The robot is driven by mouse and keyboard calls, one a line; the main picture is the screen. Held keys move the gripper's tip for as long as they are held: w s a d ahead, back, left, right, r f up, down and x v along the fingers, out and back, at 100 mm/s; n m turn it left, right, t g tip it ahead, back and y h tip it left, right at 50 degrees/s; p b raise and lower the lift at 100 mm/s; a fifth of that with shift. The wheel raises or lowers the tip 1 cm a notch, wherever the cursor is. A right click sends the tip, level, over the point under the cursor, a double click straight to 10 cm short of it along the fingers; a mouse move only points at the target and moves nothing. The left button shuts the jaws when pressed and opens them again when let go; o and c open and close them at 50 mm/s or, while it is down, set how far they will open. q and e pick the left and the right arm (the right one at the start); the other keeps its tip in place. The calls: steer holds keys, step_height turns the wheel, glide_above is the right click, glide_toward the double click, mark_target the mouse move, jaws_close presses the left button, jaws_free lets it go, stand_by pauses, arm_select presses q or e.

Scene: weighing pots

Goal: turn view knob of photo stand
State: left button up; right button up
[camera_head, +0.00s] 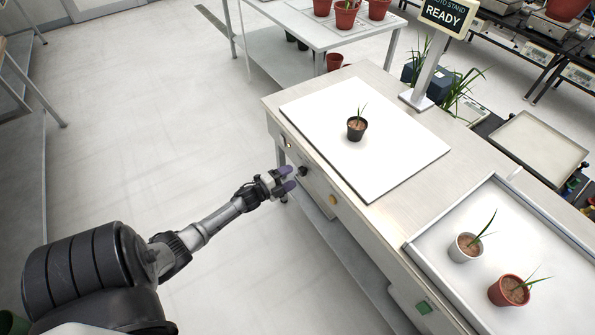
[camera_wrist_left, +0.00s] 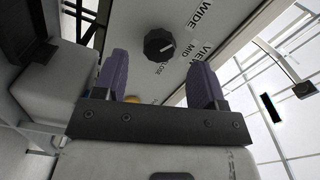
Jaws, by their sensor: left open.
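The view knob, a black ridged dial, shows on the front panel of the photo stand bench in the head view (camera_head: 303,171) and in the left wrist view (camera_wrist_left: 159,45). The labels WIDE, VIEW and MID are readable beside it; another label is partly hidden. My left gripper (camera_head: 288,180) is open and empty, its purple fingers just in front of the panel. In the wrist view the knob appears between the two fingers (camera_wrist_left: 161,68), apart from both. The photo stand's white board (camera_head: 395,155) bears a black pot with a seedling (camera_head: 357,128). My right gripper is not in view.
A yellow button (camera_head: 333,200) is on the panel right of the knob, and a green one (camera_head: 423,307) is further right. A sign reading READY (camera_head: 446,17) stands behind the board. A tray (camera_head: 425,247) holds a white and a red pot. The floor left of the bench is clear.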

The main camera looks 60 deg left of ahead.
arm_select(q)
steer(key=s+p, duration=0.1)
steer(key=s, duration=0.8)
steer(key=shift+d+p, duration=0.25)
steer(key=shift+p, duration=0.05)
